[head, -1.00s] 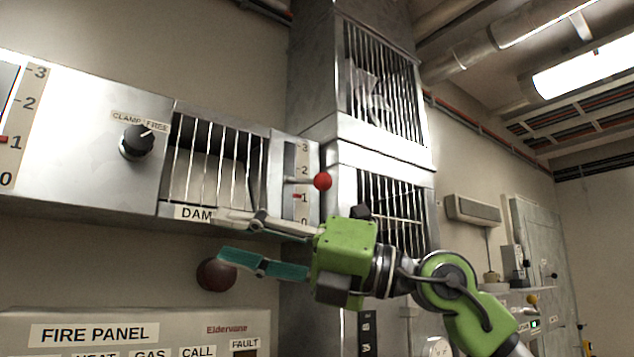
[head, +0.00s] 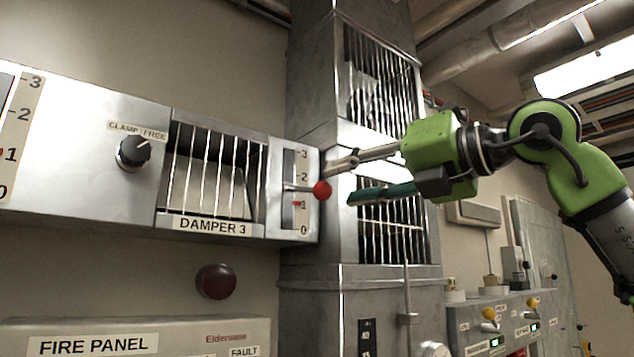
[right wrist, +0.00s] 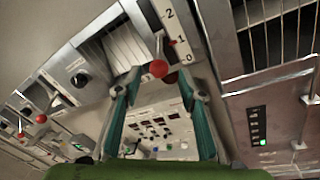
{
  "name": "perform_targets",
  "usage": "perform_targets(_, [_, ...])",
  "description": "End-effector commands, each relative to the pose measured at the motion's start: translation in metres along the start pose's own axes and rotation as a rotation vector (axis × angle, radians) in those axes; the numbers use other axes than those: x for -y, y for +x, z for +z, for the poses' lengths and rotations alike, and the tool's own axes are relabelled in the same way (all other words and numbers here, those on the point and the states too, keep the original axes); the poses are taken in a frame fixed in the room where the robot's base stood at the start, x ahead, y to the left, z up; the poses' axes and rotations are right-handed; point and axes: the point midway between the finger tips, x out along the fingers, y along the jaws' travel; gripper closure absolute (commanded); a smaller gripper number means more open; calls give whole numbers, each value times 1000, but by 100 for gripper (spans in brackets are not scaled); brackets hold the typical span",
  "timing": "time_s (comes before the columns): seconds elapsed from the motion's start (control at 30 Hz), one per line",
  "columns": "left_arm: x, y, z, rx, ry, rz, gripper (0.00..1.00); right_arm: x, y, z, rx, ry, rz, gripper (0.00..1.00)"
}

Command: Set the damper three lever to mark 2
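The damper three lever has a red ball knob (head: 321,190) on a thin arm out of a slotted scale plate (head: 303,216) marked 0 to 3. Its arm stands between marks 1 and 2, with a small red tick at 1. The ball also shows in the right wrist view (right wrist: 158,69). My right gripper (head: 341,183) is open and empty, its fingers pointing left toward the ball. In the right wrist view the ball appears between and just beyond the fingertips; contact cannot be told. My left gripper is out of view.
The barred DAMPER 3 window (head: 210,180) and a CLAMP/FREE knob (head: 133,151), its pointer toward FREE, are left of the scale. A metal duct (head: 312,262) with grilles stands close on the right. A dark red dome (head: 216,281) and fire panel (head: 180,335) are below.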

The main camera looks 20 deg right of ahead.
Motion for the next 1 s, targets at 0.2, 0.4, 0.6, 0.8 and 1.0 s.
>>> perform_targets(0.2, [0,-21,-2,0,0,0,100,-2,45,2,-3,0,0,63])
perform_targets(0.4, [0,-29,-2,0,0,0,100,-2,68,1,-2,1,1,63])
perform_targets(0.6, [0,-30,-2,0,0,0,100,0,74,0,0,1,1,63])
perform_targets(0.8, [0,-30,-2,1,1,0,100,0,74,0,0,0,2,66])
perform_targets(1.0, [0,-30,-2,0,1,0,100,0,74,0,0,0,2,100])
